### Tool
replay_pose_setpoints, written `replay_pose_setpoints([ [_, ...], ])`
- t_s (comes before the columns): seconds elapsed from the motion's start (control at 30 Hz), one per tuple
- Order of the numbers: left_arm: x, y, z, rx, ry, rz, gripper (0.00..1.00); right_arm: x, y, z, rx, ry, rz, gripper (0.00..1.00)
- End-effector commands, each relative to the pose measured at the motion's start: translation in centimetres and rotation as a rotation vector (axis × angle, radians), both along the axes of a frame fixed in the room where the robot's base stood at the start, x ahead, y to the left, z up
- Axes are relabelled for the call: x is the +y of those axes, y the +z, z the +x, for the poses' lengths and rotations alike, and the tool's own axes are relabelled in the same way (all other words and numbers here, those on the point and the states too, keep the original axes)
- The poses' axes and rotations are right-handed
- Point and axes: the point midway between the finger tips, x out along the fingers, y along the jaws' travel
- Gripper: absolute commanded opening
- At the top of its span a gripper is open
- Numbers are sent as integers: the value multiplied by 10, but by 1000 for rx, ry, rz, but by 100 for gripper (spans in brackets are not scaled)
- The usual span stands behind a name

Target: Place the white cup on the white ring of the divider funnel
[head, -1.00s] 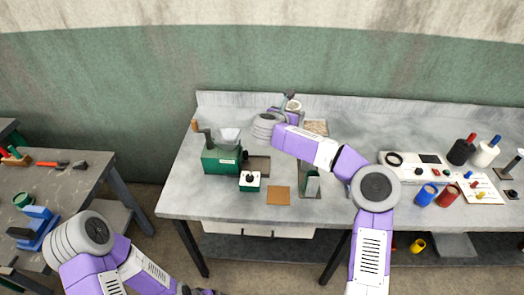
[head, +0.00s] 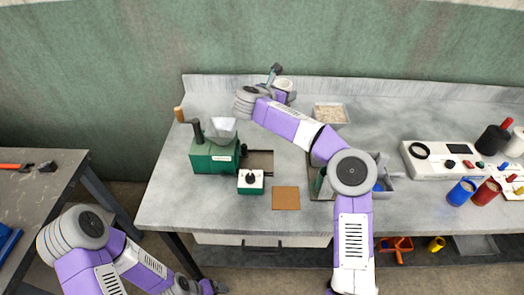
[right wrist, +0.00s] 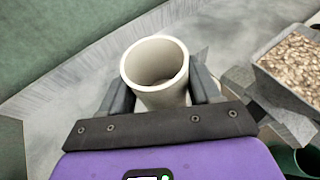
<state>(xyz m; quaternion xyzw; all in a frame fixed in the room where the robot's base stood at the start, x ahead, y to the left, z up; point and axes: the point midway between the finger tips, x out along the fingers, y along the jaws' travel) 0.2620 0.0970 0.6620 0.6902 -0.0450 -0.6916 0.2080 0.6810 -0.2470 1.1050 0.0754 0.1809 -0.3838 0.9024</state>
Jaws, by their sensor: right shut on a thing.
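My right gripper (right wrist: 162,95) is shut on the white cup (right wrist: 155,70). The cup is upright or nearly so, with its open mouth and empty inside facing the right wrist camera. In the head view the cup (head: 284,85) shows partly behind my wrist, above the back of the bench. A pale funnel-like hopper (head: 222,127) sits on a green machine (head: 213,156) left of my right arm. I cannot make out a white ring; my right forearm covers part of the bench. My left arm is low at the left, and its gripper is at the bottom edge, its fingers unclear.
A tray of grain (head: 331,113) lies right of my right gripper. A small green-and-white box (head: 251,181) and a brown square (head: 286,198) are at the front. A white control panel (head: 452,160) and coloured mugs (head: 462,191) stand at the right. The bench's back left is clear.

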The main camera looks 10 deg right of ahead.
Motion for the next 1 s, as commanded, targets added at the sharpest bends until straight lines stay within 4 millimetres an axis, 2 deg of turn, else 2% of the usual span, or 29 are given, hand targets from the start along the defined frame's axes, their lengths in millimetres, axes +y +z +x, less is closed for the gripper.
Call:
replay_pose_setpoints([
  [0.17,0,-10,0,0,0,0,89,0,-20,0,0,1,0,27],
  [0.5,0,-30,0,0,-1,0,89,0,-107,-1,2,1,2,27],
  [0.6,0,-34,0,0,0,0,89,0,-127,0,1,1,2,27],
  [0.87,0,-37,0,0,0,0,89,0,-147,0,-1,-1,1,27],
  [1.0,0,-42,0,0,0,0,89,0,-166,-1,1,0,1,27],
])
